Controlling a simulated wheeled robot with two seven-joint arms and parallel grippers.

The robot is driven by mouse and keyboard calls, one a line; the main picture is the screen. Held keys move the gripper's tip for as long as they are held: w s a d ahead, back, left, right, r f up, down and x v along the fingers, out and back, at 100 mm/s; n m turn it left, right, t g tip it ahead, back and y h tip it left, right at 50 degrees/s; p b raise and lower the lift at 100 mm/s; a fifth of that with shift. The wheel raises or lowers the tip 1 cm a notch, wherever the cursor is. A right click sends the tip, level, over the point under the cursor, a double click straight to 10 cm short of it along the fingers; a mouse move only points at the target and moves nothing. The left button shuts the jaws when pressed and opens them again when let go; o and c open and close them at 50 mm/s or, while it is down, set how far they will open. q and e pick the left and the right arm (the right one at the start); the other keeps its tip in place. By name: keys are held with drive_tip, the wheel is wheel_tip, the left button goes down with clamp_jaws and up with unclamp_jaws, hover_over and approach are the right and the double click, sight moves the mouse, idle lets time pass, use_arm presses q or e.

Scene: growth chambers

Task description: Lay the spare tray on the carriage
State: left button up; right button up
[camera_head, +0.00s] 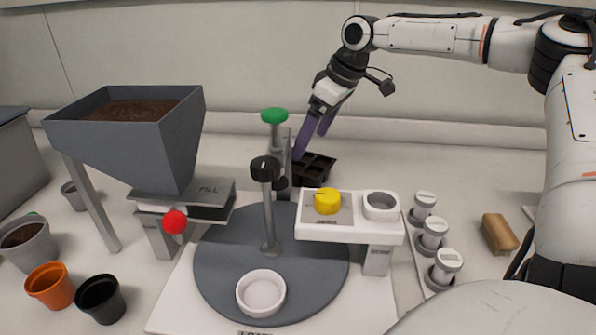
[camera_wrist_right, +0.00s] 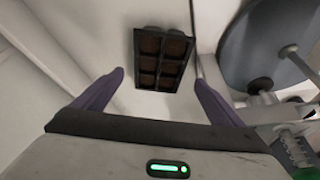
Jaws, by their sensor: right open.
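A small black cell tray (camera_head: 316,168) with several square cells lies on the white surface behind the round grey turntable. It shows whole in the right wrist view (camera_wrist_right: 162,58), beyond the fingertips and between their lines. My right gripper (camera_head: 311,146) is open, with purple fingers pointing down toward the tray; its fingers also show in the right wrist view (camera_wrist_right: 158,78). Nothing is between the fingers. In the head view the gripper and the green-knobbed post stand in front of part of the tray's left side. I cannot make out which part is the carriage. My left gripper is not in view.
A round grey turntable (camera_head: 215,262) holds a white dish (camera_head: 261,294) and a black-knobbed post (camera_head: 266,205). A green-knobbed post (camera_head: 275,118) stands close to the tray. A soil hopper (camera_head: 150,140) is at left, with pots (camera_head: 49,286) below it. A white stand with a yellow knob (camera_head: 327,201) is right of the turntable.

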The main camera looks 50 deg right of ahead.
sight(300, 170)
drive_tip(key=x, duration=0.8)
drive_tip(key=shift+w+f+b, duration=0.15)
drive_tip(key=shift+f+b, duration=0.2)
drive_tip(key=shift+b, duration=0.05)
drive_tip(key=c, duration=0.9)
drive_tip(key=shift+c, duration=1.4)
drive_tip(key=shift+r, duration=0.15)
